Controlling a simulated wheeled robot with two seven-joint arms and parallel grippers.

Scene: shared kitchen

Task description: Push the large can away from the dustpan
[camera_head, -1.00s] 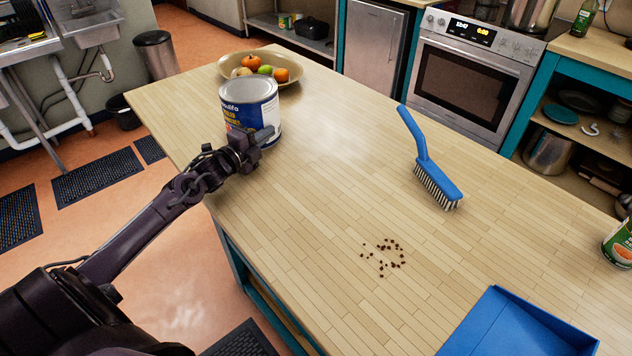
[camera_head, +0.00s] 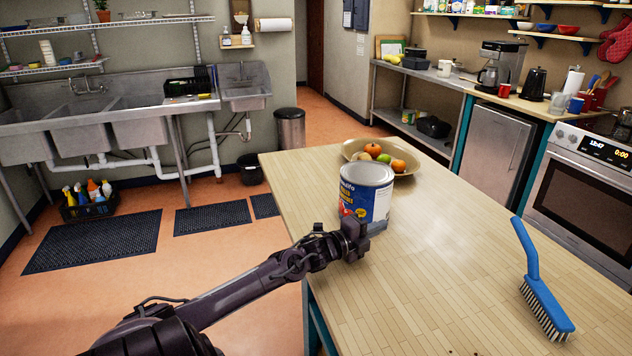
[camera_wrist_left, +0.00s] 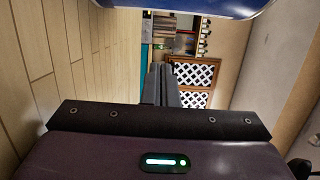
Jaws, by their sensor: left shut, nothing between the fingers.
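The large can (camera_head: 364,198), with a blue label and a silver lid, stands upright at the far end of the wooden table. My left gripper (camera_head: 362,236) is shut and empty, low in front of the can; I cannot tell whether it touches it. In the left wrist view the closed fingers (camera_wrist_left: 165,86) show in the middle, and a blue curved edge at the top, likely the can, is close by. The dustpan is outside the head view now. My right gripper is not in view.
A fruit bowl (camera_head: 404,166) stands right behind the can. A blue brush (camera_head: 541,290) lies on the right of the table (camera_head: 440,250). The tabletop between can and brush is clear. The table's left edge is close to the can.

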